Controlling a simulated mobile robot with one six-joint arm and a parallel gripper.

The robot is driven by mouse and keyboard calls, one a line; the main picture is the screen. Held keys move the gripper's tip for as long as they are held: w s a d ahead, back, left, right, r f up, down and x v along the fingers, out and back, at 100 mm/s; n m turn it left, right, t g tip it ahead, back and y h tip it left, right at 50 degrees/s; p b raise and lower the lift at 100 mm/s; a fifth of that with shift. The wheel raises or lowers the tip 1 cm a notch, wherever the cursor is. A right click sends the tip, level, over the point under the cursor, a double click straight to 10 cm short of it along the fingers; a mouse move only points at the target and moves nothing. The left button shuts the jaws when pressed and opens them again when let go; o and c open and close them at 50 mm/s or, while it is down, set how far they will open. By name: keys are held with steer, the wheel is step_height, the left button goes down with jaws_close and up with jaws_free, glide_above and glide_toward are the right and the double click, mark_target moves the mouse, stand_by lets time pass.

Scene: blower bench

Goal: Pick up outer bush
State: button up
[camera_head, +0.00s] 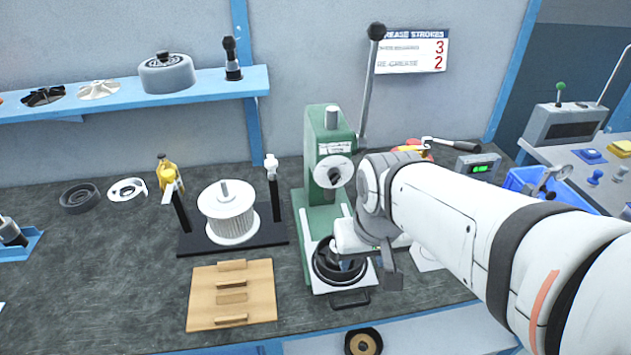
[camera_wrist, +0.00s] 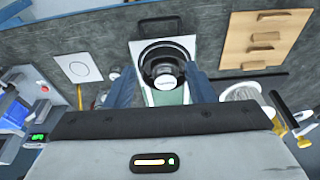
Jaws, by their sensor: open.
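My gripper (camera_head: 347,263) is low over the base of the green press (camera_head: 325,165). In the wrist view my gripper (camera_wrist: 162,72) is open, with its two blue-grey fingers apart. Between and beyond the fingers is a dark round fixture (camera_wrist: 148,54) with a dark ring and a pale-topped round part (camera_wrist: 165,83) in it. The fixture (camera_head: 322,268) also shows on the press plate in the head view, partly hidden by my gripper. I cannot tell for sure which part is the outer bush. No contact between fingers and part is visible.
The press column and lever (camera_head: 368,80) stand close behind my arm. A wooden slotted block (camera_head: 205,295) and a white finned rotor (camera_head: 228,215) on a black stand are to the left. A black ring (camera_head: 80,198) lies at the far left.

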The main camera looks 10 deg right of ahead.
steer(key=shift+o, duration=0.6)
steer(key=w+f+m+g+p, duration=0.1)
steer(key=w+m+p, duration=0.2)
steer(key=w, duration=0.5)
steer(key=shift+a+m+g, duration=0.2)
steer(key=shift+m+g, duration=0.1)
steer(key=shift+m, duration=0.5)
steer(key=w+f+m, duration=0.1)
steer(key=w+f+m+p, duration=0.1)
steer(key=w, duration=0.1)
steer(key=w+f+m+g+p, duration=0.1)
steer(key=w, duration=0.1)
steer(key=shift+a+f+m, duration=0.1)
steer(key=shift+f+m, duration=0.2)
steer(key=shift+f, duration=0.1)
steer(key=shift+w+f+m, duration=0.25)
steer(key=shift+f+m, duration=0.05)
steer(key=shift+f, duration=0.4)
steer(key=shift+w+d+f+p, duration=0.1)
steer(key=shift+f+p, duration=0.1)
steer(key=shift+f, duration=0.95)
steer(key=shift+s+d+f+p, duration=0.1)
steer(key=shift+f+p, duration=0.1)
steer(key=shift+f, duration=1)
steer(key=shift+w+d+f+p, duration=0.1)
steer(key=shift+f+p, duration=0.1)
steer(key=shift+f, duration=0.95)
steer(key=shift+c, duration=0.5)
steer(key=c, duration=0.8)
